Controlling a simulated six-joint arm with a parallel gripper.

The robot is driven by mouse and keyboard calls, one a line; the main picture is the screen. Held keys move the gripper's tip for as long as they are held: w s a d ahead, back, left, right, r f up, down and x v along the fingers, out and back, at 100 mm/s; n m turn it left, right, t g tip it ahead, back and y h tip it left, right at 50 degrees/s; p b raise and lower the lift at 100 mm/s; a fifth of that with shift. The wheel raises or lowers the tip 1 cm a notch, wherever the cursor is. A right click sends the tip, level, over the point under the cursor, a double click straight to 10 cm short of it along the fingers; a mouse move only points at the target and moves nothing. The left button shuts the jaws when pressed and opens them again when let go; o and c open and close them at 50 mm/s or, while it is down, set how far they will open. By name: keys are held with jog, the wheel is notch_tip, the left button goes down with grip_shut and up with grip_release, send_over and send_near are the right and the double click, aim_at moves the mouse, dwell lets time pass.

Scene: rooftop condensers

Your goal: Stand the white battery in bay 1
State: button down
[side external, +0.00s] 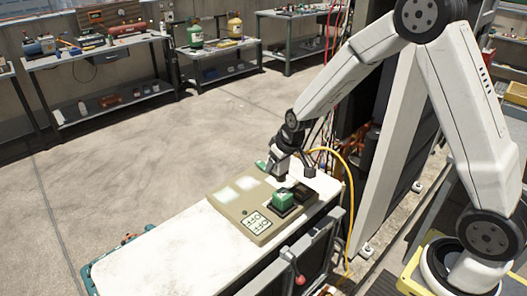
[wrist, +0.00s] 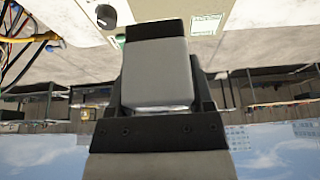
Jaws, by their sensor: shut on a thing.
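The white battery (wrist: 157,72) fills the middle of the wrist view, a pale block with a black end. My gripper (wrist: 158,92) is shut on it, with a dark finger on each side. In the side external view my gripper (side external: 281,172) points down above the far part of a beige charger panel (side external: 232,212). The battery is hard to make out there. A green block (side external: 283,199) sits in a dark holder on the panel. I cannot tell which bay is bay 1, nor whether the battery touches the panel.
The panel lies on a white-topped bench (side external: 155,262) with free room at its near left. It bears pale squares and a symbol card (side external: 257,222). A yellow hose (side external: 347,165) loops behind my gripper. A red-knobbed lever (side external: 299,280) stands at the bench's front side.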

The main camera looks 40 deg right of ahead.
jog(key=shift+s+d+f, duration=0.3)
jog(key=shift+d+f, duration=0.85)
jog(key=shift+d, duration=0.35)
jog(key=shift+s+d+f, duration=0.35)
jog(key=shift+d+f, duration=0.75)
jog(key=shift+d, duration=0.45)
jog(key=shift+s+d+f, duration=0.3)
jog(key=shift+d+f, duration=0.85)
jog(key=shift+d, duration=0.35)
jog(key=shift+f, duration=0.25)
jog(key=shift+f, duration=1.65)
jog(key=shift+f, duration=0.85)
grip_release()
jog(key=shift+r, duration=0.1)
jog(key=v, duration=0.7)
jog(key=shift+s+r, duration=0.2)
